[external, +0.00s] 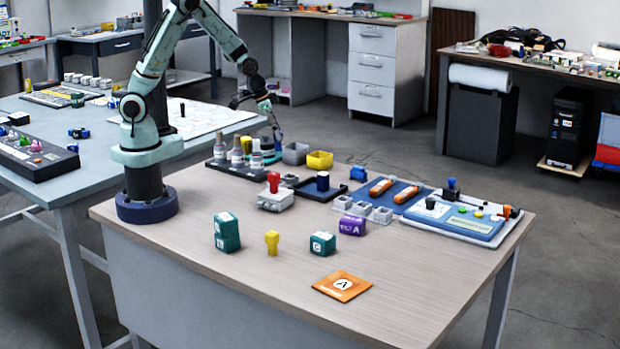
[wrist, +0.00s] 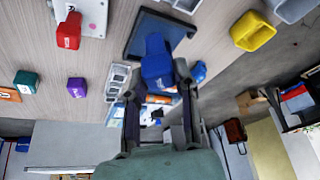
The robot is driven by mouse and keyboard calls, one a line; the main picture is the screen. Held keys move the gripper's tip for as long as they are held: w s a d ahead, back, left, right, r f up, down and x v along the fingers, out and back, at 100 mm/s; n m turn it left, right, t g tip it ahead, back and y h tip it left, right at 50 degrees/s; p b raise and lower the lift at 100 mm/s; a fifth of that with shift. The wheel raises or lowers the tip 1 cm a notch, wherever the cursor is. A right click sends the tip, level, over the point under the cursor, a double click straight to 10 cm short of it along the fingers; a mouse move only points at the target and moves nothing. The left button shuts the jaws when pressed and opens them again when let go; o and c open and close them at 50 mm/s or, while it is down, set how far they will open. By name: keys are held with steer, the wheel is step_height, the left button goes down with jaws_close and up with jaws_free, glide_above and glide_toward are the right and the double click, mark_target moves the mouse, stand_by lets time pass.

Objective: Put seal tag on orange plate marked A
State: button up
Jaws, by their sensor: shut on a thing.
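My gripper (wrist: 158,88) has its fingers on both sides of a blue piece (wrist: 157,66), shut on it. No label on the piece is readable, so I cannot tell whether it is the seal tag. In the external view my gripper (external: 279,142) is small, near the bottles, and its grip is hard to see. The orange plate marked A (external: 330,292) lies flat and bare at the table's front. Its edge shows at the far left of the wrist view (wrist: 9,95). A red tag-like piece (external: 273,181) stands on a pale base; a yellow one (external: 272,241) stands nearer the front.
A dark tray (external: 340,191) with a navy piece stands mid-table. Teal blocks (external: 228,238) and a purple block (external: 352,225) stand between it and the plate. Bottles (external: 237,155) and a yellow bin (external: 320,160) are at the back. Table around the plate is clear.

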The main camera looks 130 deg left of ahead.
steer(key=w+d+r+m+h, duration=0.1)
steer(key=w+d, duration=0.5)
steer(key=w, duration=0.4)
steer(key=w+d+m, duration=0.1)
steer(key=w+d, duration=0.6)
steer(key=w, duration=0.2)
steer(key=w+d+r+m+t+h, duration=0.1)
steer(key=w+d+m, duration=0.2)
steer(key=d, duration=0.7)
steer(key=w+d+m+h, duration=0.1)
steer(key=w+d+m, duration=0.2)
steer(key=d, duration=0.7)
glide_toward(331, 289)
steer(key=shift+w+d+f, duration=0.1)
steer(key=shift+w+f, duration=0.4)
steer(key=shift+w, duration=0.4)
steer(key=shift+f, duration=1.3)
steer(key=shift+f, duration=0.1)
